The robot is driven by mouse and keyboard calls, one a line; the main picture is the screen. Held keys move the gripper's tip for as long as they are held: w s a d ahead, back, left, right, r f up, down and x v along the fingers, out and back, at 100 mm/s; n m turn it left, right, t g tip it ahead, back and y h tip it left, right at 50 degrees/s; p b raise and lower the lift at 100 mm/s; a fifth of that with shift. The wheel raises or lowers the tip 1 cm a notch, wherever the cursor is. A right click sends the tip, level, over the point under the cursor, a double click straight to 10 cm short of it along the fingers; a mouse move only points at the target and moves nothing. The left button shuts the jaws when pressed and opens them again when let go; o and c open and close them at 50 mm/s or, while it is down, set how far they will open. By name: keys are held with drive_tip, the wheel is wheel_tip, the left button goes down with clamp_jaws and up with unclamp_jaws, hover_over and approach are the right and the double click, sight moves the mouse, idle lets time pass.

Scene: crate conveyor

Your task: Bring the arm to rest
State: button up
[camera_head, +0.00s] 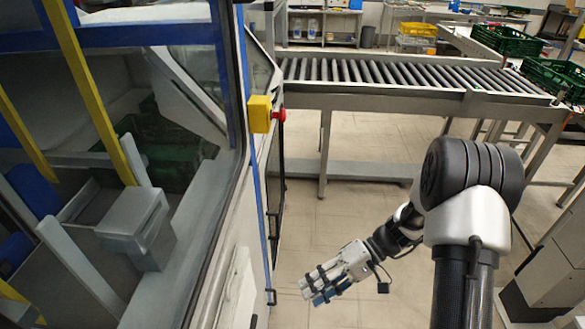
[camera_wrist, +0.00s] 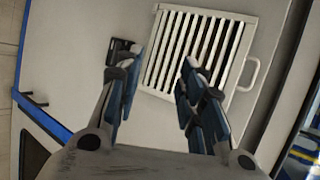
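My arm reaches down and to the left in the head view, with my gripper (camera_head: 316,287) low over the floor beside the white machine housing (camera_head: 236,290). In the wrist view my gripper (camera_wrist: 160,70) has its two blue-padded fingers apart, with nothing between them. Behind the fingers is a pale panel with a white slatted vent (camera_wrist: 200,50) and a handle (camera_wrist: 250,75) at its right. A small black fitting (camera_wrist: 122,50) shows beside the left finger.
A roller conveyor (camera_head: 390,73) on metal legs crosses the back. Green crates (camera_head: 508,42) stand at the back right. A yellow box with a red button (camera_head: 262,114) juts from the glazed machine at the left. Tiled floor (camera_head: 350,150) is clear below the conveyor.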

drive_tip(key=s+d+r+m+t+h, duration=0.1)
drive_tip(key=s+d+r+t+h, duration=0.1)
drive_tip(key=s+r, duration=0.3)
drive_tip(key=s+d+r+t+h, duration=0.3)
drive_tip(key=s+r+t+h, duration=0.1)
drive_tip(key=r, duration=0.6)
drive_tip(key=s+d+r+m+t+h, duration=0.1)
drive_tip(key=s+d+r+t+h, duration=0.2)
drive_tip(key=s+r+h, duration=0.2)
wheel_tip(320, 180, up, 3)
drive_tip(key=shift+s+d+r+m, duration=0.15)
drive_tip(key=shift+s+m, duration=0.15)
drive_tip(key=shift+s, duration=0.3)
